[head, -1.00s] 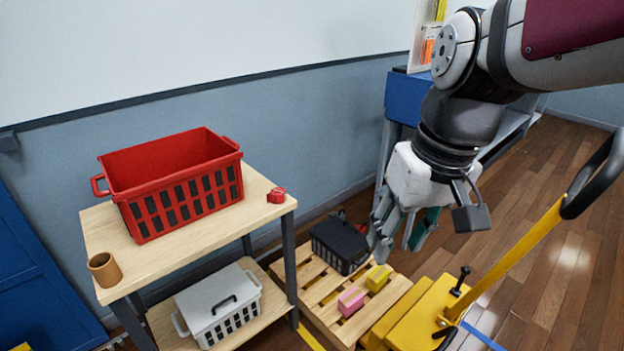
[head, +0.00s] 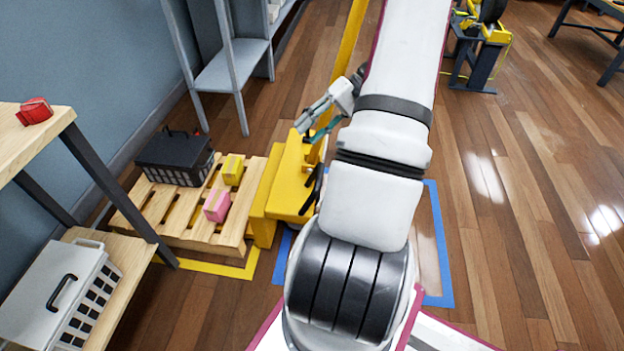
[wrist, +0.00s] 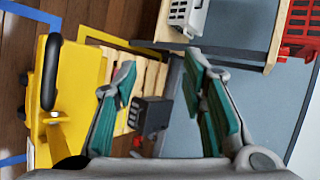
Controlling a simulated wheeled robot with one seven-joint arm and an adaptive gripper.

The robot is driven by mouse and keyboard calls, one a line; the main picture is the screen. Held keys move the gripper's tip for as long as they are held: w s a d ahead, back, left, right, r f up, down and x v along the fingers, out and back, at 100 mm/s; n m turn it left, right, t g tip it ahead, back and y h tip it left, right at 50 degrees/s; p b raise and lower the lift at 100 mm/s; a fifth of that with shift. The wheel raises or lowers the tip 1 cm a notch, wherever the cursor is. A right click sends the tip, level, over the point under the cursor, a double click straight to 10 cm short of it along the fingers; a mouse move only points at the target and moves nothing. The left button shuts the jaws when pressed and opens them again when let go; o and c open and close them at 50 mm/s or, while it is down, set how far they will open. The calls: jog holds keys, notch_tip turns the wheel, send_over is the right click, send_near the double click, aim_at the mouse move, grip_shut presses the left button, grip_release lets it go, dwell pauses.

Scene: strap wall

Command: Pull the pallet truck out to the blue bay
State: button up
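The yellow pallet truck (head: 288,185) stands at the right end of the wooden pallet (head: 190,238), its forks hidden. Its yellow handle bar (head: 350,45) rises out of the top of the head view. In the wrist view, the black handle loop (wrist: 51,72) is at the left, outside my fingers. My gripper (head: 304,127) is open and empty beside the handle bar, with its fingers apart in the wrist view (wrist: 160,68). The blue bay (head: 440,255) is a tape outline on the floor right of the truck, partly hidden by my arm.
A black crate (head: 170,160), a yellow block (head: 232,170) and a pink block (head: 217,205) sit on the pallet. Yellow tape (head: 225,270) edges it. A table (head: 50,135) with a white crate (head: 60,290) below stands left. Open floor (head: 530,230) lies right.

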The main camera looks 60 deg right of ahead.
jog(key=s+d+f+m+t+b, duration=0.25)
jog(key=s+d+f+t, duration=0.3)
jog(key=s+f, duration=0.4)
jog(key=m+t+h, duration=0.2)
jog(key=t+h, duration=0.1)
send_near(319, 176)
jog(key=b+x, duration=0.1)
jog(key=x, duration=0.2)
jog(key=b+x, duration=0.1)
jog(key=x, duration=0.2)
jog(key=d+f+b+x, duration=0.1)
jog(key=x, duration=0.3)
jog(key=shift+w, duration=0.2)
jog(key=shift+c, duration=0.6)
grip_shut()
